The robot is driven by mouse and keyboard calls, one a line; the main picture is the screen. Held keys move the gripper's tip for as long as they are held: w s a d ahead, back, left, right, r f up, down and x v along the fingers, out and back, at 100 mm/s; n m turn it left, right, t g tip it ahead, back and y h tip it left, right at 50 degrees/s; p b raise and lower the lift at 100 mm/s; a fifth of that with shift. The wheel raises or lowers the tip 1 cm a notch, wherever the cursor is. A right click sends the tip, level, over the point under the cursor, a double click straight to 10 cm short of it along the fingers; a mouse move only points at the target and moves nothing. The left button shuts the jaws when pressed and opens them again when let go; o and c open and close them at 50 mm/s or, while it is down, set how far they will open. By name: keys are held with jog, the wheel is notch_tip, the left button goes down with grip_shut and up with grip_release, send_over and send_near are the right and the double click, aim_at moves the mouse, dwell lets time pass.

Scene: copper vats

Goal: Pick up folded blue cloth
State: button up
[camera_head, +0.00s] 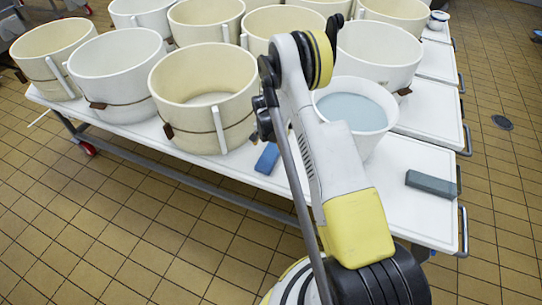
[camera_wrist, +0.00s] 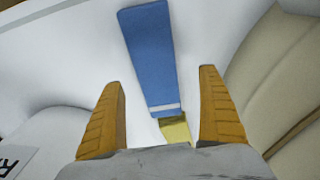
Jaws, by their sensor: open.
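A flat, oblong blue item that looks like the folded blue cloth (camera_head: 266,159) lies on the white table top near its front edge, beside a cream vat. In the wrist view the cloth (camera_wrist: 150,58) runs lengthwise away from me, with a white stripe across its near end. My gripper (camera_wrist: 162,78) is open and empty. Its two orange fingers stand apart on either side of the cloth's near end, with no visible contact. In the head view my arm hides the gripper.
A yellow block (camera_wrist: 176,130) shows just below the cloth's near end in the wrist view. Several cream vats (camera_head: 203,95) crowd the table. A white tub (camera_head: 352,108) with pale blue contents stands right of my arm. A grey-blue block (camera_head: 432,183) lies farther right.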

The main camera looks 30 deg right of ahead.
aim_at(271, 151)
jog(key=f+b, duration=0.1)
jog(key=f, duration=0.1)
jog(key=d+f+b, duration=0.1)
jog(key=f+b, duration=0.1)
jog(key=f, duration=0.1)
jog(key=shift+f, duration=0.1)
jog(key=c, duration=1.4)
jog(key=shift+c, duration=0.2)
